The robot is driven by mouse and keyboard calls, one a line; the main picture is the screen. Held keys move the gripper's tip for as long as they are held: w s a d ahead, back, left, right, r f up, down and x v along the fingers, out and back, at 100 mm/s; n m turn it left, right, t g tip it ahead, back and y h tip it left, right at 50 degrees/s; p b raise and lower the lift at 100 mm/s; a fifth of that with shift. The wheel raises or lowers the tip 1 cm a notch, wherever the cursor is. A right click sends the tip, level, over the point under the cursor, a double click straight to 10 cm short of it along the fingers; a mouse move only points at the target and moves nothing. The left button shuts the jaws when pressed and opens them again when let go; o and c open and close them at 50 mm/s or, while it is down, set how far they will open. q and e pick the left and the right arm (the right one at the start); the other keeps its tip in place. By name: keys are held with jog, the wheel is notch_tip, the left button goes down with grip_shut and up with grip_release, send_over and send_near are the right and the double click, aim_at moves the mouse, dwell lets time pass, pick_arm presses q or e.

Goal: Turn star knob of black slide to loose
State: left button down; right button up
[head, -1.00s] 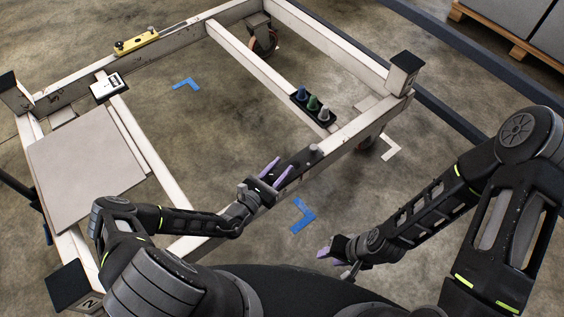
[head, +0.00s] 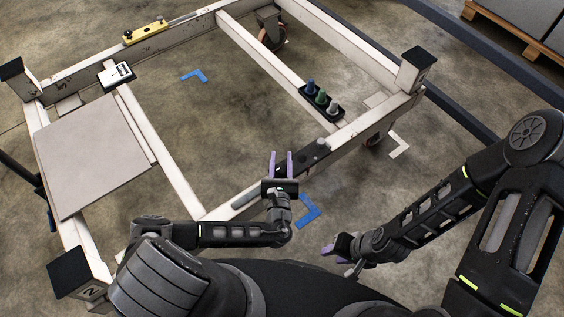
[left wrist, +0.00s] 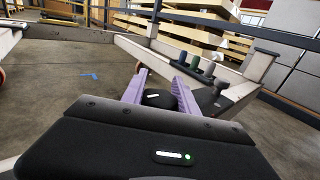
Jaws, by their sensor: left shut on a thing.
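The black slide (head: 309,157) lies along the near beam of the white trolley frame (head: 364,118). My left gripper (head: 281,160) reaches over this beam at the slide's left part, with its purple fingers pointing away from me. In the left wrist view a round black knob (left wrist: 160,98) with a small pale mark sits between the fingers, and my left gripper (left wrist: 160,88) is shut on it.
A black holder with blue (head: 311,87), green (head: 321,97) and grey (head: 333,107) knobs sits on the cross beam, right of the slide. A grey panel (head: 95,155) covers the frame's left part. A yellow level (head: 145,32) lies on the far beam. Floor inside the frame is open.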

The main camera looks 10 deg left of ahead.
aim_at(281, 174)
dwell(0.3)
pick_arm(q)
jog(key=c, duration=0.9)
grip_release()
jog(key=shift+c, duration=0.2)
jog(key=shift+s+f+b, duration=0.25)
jog(key=shift+s+b, duration=0.2)
jog(key=shift+b, duration=0.15)
jog(key=b+v, duration=0.6)
jog(key=b, duration=0.1)
jog(key=shift+w+f, duration=0.1)
jog(key=shift+s+d+r+b, duration=0.1)
jog(key=shift+s+r+b, duration=0.15)
jog(key=shift+s+b, duration=0.2)
jog(key=shift+r, duration=0.1)
